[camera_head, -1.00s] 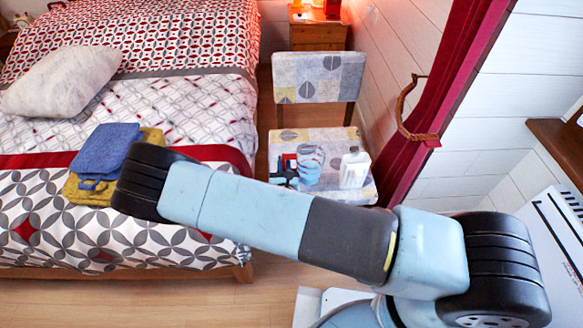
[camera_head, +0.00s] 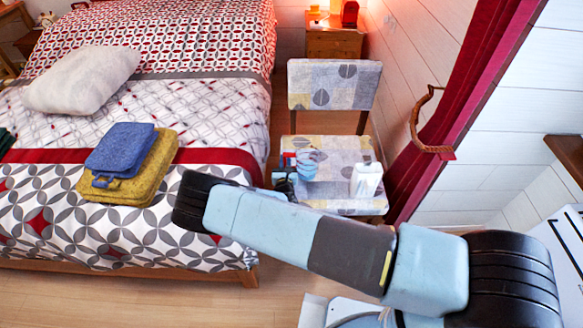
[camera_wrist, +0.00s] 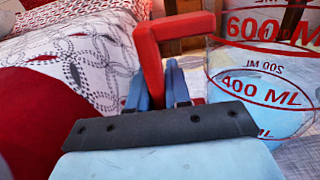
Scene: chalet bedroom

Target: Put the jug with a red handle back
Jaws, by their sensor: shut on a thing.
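The jug (camera_head: 307,164) is clear, with a red handle, and shows over the patterned chair seat (camera_head: 345,150). In the wrist view the jug (camera_wrist: 265,85) stands at the right with red volume marks, partly cut off by the frame. My gripper (camera_wrist: 158,84) is shut on its red handle (camera_wrist: 174,27), whose lower part runs between the fingers. In the head view my gripper (camera_head: 285,184) is small and partly hidden behind my arm. The jug looks upright; I cannot tell for sure whether its base clears the seat.
A white bottle (camera_head: 366,181) stands on the seat to the right of the jug. The bed (camera_head: 130,225) is at the left, with folded blue and yellow towels (camera_head: 125,160) near its edge. A red curtain (camera_head: 425,135) hangs at the right.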

